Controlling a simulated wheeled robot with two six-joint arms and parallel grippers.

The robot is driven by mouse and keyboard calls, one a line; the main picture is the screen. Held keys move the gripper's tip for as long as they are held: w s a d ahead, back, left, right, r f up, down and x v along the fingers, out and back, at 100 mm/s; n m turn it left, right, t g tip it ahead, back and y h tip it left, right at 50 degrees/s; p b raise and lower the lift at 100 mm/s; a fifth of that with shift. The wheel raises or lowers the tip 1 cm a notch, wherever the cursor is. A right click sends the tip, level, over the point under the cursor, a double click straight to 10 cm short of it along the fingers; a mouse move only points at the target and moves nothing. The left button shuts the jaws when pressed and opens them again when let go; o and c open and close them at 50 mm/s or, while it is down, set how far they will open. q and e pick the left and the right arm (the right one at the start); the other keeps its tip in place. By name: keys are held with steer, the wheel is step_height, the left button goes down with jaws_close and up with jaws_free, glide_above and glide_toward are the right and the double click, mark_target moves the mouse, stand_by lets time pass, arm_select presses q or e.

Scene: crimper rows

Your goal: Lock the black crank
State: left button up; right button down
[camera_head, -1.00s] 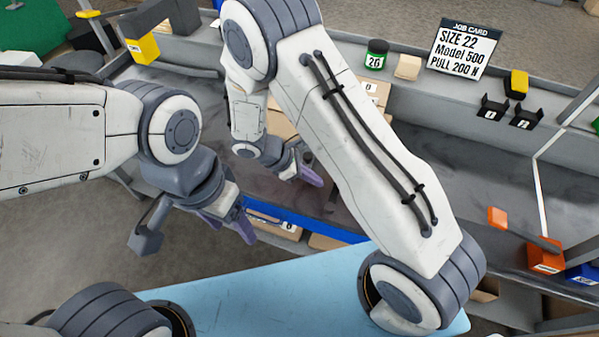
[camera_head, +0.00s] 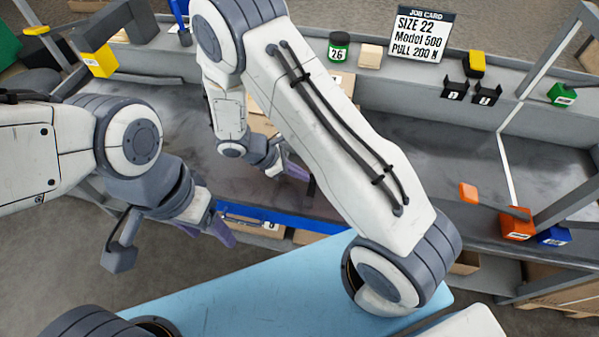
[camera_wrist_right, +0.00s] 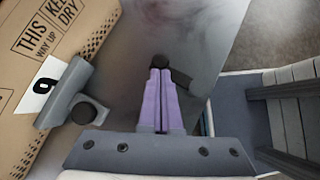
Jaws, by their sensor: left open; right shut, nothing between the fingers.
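I cannot surely make out the black crank. In the right wrist view a dark round knob with a short dark arm (camera_wrist_right: 161,61) lies right at my right fingertips; it may be part of it, and I cannot tell whether they touch. My right gripper (camera_wrist_right: 160,80) is shut with its purple fingers together and nothing between them. In the head view my right gripper (camera_head: 293,170) is over the grey bench, partly behind its own arm. My left gripper (camera_head: 213,230) is open and empty near the bench's front edge.
A cardboard box (camera_wrist_right: 60,45) stands left of the right gripper, by a grey bracket (camera_wrist_right: 62,92). An orange block with a paddle (camera_head: 516,224) and a blue block (camera_head: 553,235) stand at right. A yellow block (camera_head: 98,60) is at left. A job card (camera_head: 421,35) stands behind.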

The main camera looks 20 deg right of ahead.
steer(key=shift+d+m+g+p, duration=0.25)
steer(key=shift+m+g+p, duration=0.05)
steer(key=shift+m, duration=0.2)
steer(key=d+m+g+p, duration=0.1)
steer(key=m+g+y+p, duration=0.1)
steer(key=m, duration=0.1)
steer(key=shift+s+d+r, duration=0.1)
steer(key=shift+s+d, duration=0.15)
steer(key=shift+d, duration=0.1)
steer(key=m+g, duration=0.1)
steer(key=m, duration=0.1)
steer(key=s+d+m+g+y+p, duration=0.1)
steer(key=shift+d+m+y, duration=0.3)
steer(key=shift+m, duration=0.1)
steer(key=s+m+y+p, duration=0.1)
steer(key=m, duration=0.1)
steer(key=d+m+g+y+p, duration=0.1)
steer(key=m, duration=0.1)
steer(key=shift+s+d+g+y, duration=0.2)
steer(key=shift+s+g+y, duration=0.1)
steer(key=shift+s, duration=0.1)
steer(key=shift+s+d+m+y+p, duration=0.15)
steer(key=shift+s+m+y, duration=0.2)
steer(key=shift+m, duration=0.3)
steer(key=shift+s+m+y+p, duration=0.25)
steer(key=shift+m+y, duration=0.2)
steer(key=shift+m, duration=0.25)
steer(key=shift+s+d+m+y+p, duration=0.1)
steer(key=shift+s+m+y, duration=0.3)
steer(key=shift+m, duration=0.25)
